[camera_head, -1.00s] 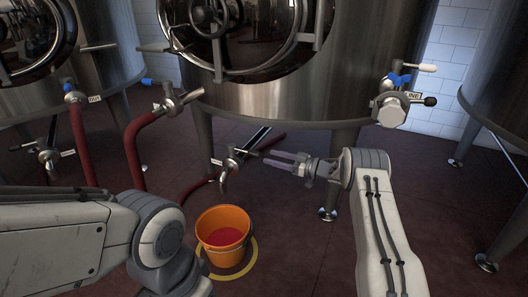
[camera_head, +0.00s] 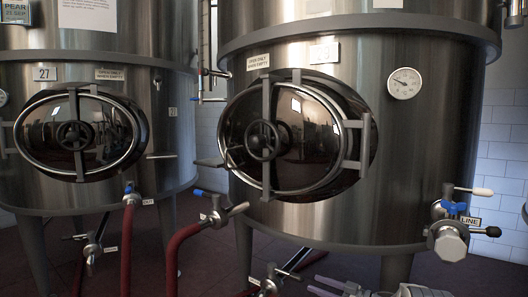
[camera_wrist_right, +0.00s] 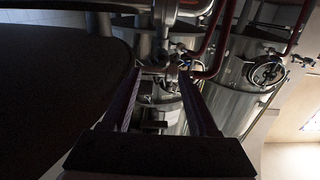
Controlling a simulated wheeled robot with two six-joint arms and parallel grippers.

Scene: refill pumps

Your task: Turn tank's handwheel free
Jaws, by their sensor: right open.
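The middle tank (camera_head: 425,135) is a steel vessel with a dark oval door (camera_head: 318,140) on its front. Its handwheel (camera_head: 263,141), a dark spoked ring, sits in front of the door on an upright bar. Nothing touches this wheel. The left tank has a similar handwheel (camera_head: 74,135). My right gripper (camera_head: 318,286) is low at the bottom edge, below the door and right of a low tap. It is open and empty; its two fingers also show in the right wrist view (camera_wrist_right: 161,76). My left gripper is out of view.
A low tap (camera_head: 270,281) and a valve with a red hose (camera_head: 185,250) stand below the door. A valve with a blue handle (camera_head: 452,209) juts out at the right. A gauge (camera_head: 404,83) is above it. The space before the door looks clear.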

